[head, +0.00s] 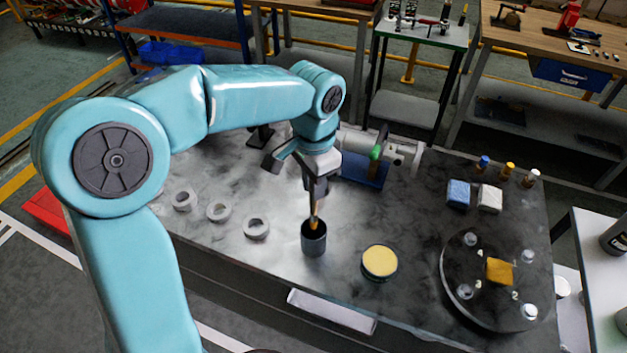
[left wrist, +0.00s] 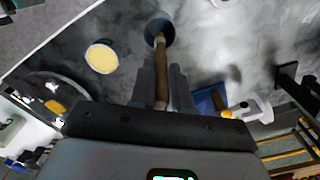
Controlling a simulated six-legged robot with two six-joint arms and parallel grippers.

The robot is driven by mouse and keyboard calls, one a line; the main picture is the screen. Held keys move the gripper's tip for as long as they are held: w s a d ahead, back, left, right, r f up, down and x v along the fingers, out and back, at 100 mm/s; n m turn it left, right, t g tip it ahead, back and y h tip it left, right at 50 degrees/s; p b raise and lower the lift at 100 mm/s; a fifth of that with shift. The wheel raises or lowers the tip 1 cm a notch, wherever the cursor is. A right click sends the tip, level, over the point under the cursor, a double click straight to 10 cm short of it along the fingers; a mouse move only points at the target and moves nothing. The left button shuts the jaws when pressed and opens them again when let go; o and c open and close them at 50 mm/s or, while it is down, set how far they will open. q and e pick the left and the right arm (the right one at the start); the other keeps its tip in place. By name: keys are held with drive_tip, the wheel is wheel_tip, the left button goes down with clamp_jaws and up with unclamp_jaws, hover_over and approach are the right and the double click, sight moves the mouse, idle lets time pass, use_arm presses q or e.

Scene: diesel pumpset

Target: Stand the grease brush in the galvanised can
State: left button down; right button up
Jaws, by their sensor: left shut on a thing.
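The dark grey galvanised can (head: 314,242) stands upright near the front edge of the bench top. The grease brush (head: 314,216), with a brown handle, hangs roughly upright over it. My left gripper (head: 317,188) is above the can and shut on the brush. In the left wrist view the brush (left wrist: 161,80) runs between the fingers (left wrist: 162,88) towards the can (left wrist: 160,27). Its far end shows at the can's mouth, seemingly inside the rim. I cannot tell how deep it reaches. My right gripper is not in view.
A yellow-topped round tin (head: 380,261) stands right of the can. Several pale rings, one of them here (head: 256,228), lie to the left. A dark round plate (head: 470,262) with a yellow block is at the right. A blue-based machine (head: 365,170) stands behind the gripper.

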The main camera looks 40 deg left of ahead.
sight(314, 213)
use_arm(q)
drive_tip(key=shift+f+b, duration=1.65)
drive_tip(key=shift+f, duration=0.85)
drive_tip(key=c, duration=1)
unclamp_jaws()
wheel_tip(314, 213, up, 16)
drive_tip(key=shift+r+p, duration=0.2)
drive_tip(key=shift+p, duration=0.7)
drive_tip(key=shift+s, duration=0.1)
